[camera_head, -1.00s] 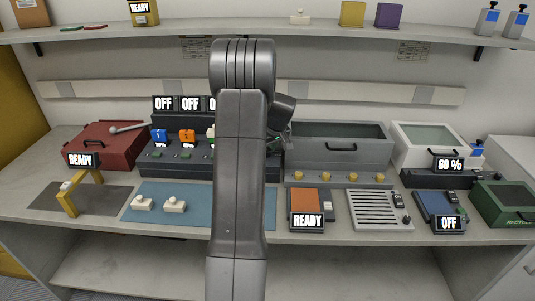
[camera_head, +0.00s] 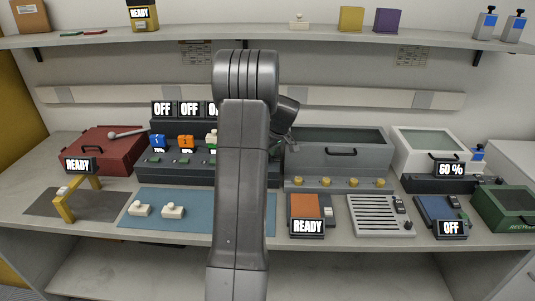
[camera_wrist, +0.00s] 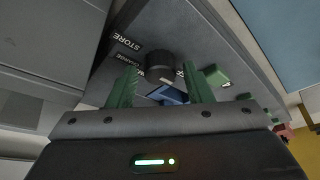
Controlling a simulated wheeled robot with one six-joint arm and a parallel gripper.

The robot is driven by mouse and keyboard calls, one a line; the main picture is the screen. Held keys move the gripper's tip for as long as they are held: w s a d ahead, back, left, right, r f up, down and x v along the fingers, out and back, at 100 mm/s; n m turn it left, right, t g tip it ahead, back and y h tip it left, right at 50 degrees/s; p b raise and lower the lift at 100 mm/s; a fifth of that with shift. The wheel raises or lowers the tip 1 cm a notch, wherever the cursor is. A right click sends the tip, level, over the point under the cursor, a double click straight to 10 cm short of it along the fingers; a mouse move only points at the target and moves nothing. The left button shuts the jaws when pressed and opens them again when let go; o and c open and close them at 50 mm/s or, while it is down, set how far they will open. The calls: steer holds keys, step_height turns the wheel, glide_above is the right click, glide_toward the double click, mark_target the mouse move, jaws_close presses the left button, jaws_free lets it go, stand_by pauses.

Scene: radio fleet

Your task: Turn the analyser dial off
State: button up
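In the wrist view a round black dial (camera_wrist: 159,62) stands on a dark panel (camera_wrist: 205,45) with labels reading STORE and CHARGE and a third label partly hidden. My gripper (camera_wrist: 160,72) is open and empty, one green finger at each side of the dial. I cannot tell whether the fingers touch it. In the head view my arm hides the gripper, the dial and the right part of the dark stepped unit (camera_head: 185,172). Two of that unit's screens read OFF; a third is partly covered. No analyser name is readable, so I cannot tell whether this dial is the analyser's.
A grey bin (camera_head: 340,155) stands right of my arm, with several yellow knobs below. A READY pad (camera_head: 305,206), a slatted unit (camera_head: 378,215) and a blue OFF device (camera_head: 436,207) lie at the front right. A blue mat (camera_head: 190,222) holds two cream pieces. A shelf (camera_head: 250,38) runs above.

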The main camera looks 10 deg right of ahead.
steer(key=shift+o, duration=0.2)
steer(key=b+v, duration=0.1)
steer(key=v, duration=1.3)
steer(key=shift+f, duration=0.2)
steer(key=p+x, duration=0.1)
steer(key=x, duration=1.2)
steer(key=shift+w+a+f, duration=0.1)
steer(key=shift+w+f, duration=0.05)
steer(key=shift+f, duration=0.1)
